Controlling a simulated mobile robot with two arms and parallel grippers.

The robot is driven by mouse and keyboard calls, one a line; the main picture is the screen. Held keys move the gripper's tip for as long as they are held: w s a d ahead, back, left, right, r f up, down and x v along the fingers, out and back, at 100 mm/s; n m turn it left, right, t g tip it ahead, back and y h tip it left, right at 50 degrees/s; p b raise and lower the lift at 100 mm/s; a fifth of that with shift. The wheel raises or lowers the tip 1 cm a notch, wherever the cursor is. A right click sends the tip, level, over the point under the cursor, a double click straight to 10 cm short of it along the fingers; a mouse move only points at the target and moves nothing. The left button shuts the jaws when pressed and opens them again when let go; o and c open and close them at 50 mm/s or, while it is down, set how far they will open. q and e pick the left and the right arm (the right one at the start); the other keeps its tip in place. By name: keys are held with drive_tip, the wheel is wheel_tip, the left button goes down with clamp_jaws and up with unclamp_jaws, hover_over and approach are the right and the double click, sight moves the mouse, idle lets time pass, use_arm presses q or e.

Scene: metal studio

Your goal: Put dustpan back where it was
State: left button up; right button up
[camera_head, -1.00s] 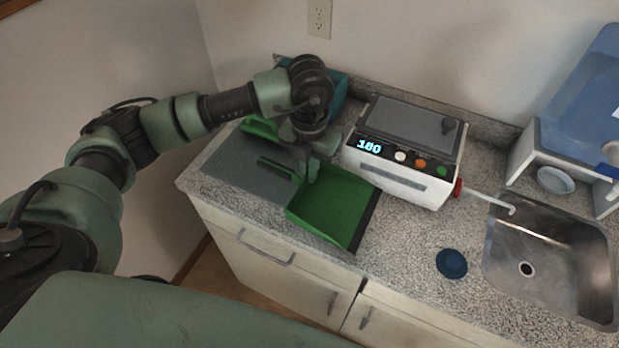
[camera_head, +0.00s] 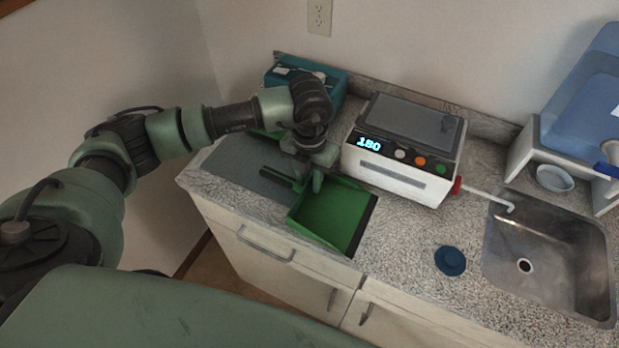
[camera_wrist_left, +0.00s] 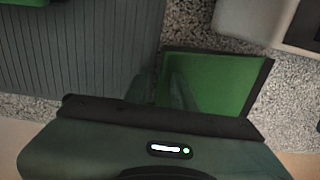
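The green dustpan (camera_head: 328,214) has a dark front lip and a dark handle (camera_head: 280,181). Its pan is low over the speckled counter near the front edge, and its handle lies over the grey ribbed mat (camera_head: 238,166). I cannot tell whether it rests flat. My left gripper (camera_head: 314,183) points down at the joint of handle and pan. In the left wrist view, the pan (camera_wrist_left: 222,82) is just beyond the blurred fingers (camera_wrist_left: 160,88); their grip on the handle is not clear. My right gripper is out of view.
A white device (camera_head: 400,150) reading 180 stands right of the dustpan. A teal box (camera_head: 335,82) is behind my arm, with a partly hidden green item (camera_head: 268,132) in front. A blue disc (camera_head: 450,261) and the sink (camera_head: 550,260) are to the right.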

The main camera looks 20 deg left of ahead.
use_arm(q)
drive_tip(key=shift+r, duration=0.1)
drive_tip(key=shift+r, duration=0.2)
wheel_tip(320, 180, up, 12)
drive_tip(key=b, duration=0.2)
drive_tip(key=shift+f, duration=0.2)
